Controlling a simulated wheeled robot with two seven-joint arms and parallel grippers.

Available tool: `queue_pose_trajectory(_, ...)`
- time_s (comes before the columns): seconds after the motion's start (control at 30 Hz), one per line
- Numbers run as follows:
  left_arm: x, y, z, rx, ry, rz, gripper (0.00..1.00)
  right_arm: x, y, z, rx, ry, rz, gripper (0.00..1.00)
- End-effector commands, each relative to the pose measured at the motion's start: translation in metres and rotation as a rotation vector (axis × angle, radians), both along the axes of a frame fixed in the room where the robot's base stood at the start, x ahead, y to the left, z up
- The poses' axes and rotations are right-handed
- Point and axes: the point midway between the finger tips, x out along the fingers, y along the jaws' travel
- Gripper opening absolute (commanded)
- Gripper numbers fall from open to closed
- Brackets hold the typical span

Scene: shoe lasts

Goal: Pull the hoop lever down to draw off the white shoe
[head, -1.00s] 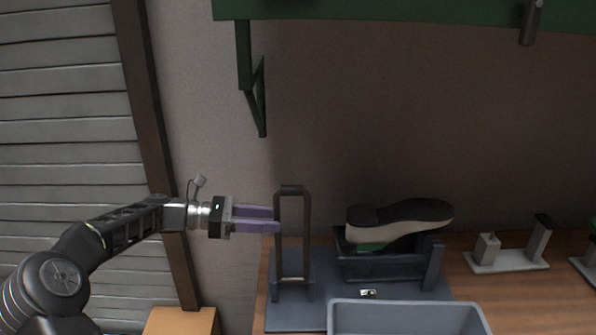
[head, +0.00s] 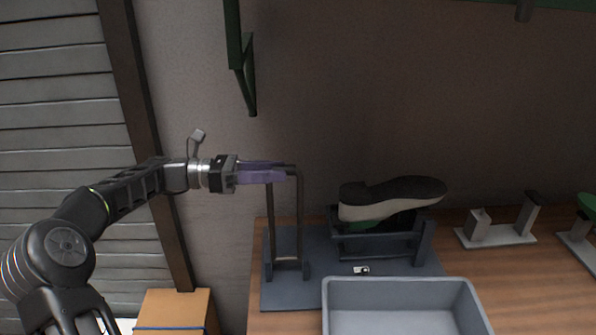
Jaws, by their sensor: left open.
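The hoop lever (head: 300,220) is a dark upright frame at the left of a grey base plate (head: 290,294). My left gripper (head: 285,174) is open, with its purple fingers level at the top of the hoop. They overlap the hoop's top bar in the picture; whether they touch it I cannot tell. The shoe (head: 400,198), with a dark sole and whitish side, lies sole up on the dark stand (head: 380,245) right of the lever. A bit of green shows beneath it. My right gripper is out of view.
A grey bin (head: 400,284) stands in front of the stand. Light grey holders (head: 495,238) stand on the wooden table (head: 530,290) to the right. A green bracket (head: 245,70) hangs on the wall above the lever. A cardboard-coloured box (head: 175,308) is at lower left.

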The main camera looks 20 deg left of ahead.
Motion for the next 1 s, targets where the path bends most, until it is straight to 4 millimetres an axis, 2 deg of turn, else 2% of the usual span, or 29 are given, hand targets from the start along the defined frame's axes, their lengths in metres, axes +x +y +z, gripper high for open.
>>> queue_pose_trajectory(0.1,0.007,-0.017,0.001,0.002,-0.001,-0.006,0.44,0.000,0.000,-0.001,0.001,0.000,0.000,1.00)
queue_pose_trajectory(0.4,0.022,-0.046,0.001,0.001,-0.001,0.001,0.44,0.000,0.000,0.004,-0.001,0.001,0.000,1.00)
queue_pose_trajectory(0.73,0.024,-0.050,0.000,0.001,-0.002,0.001,0.44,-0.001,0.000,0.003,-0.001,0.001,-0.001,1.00)
queue_pose_trajectory(1.0,0.024,-0.050,0.000,0.001,-0.002,0.001,0.23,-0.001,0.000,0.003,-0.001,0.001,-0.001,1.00)
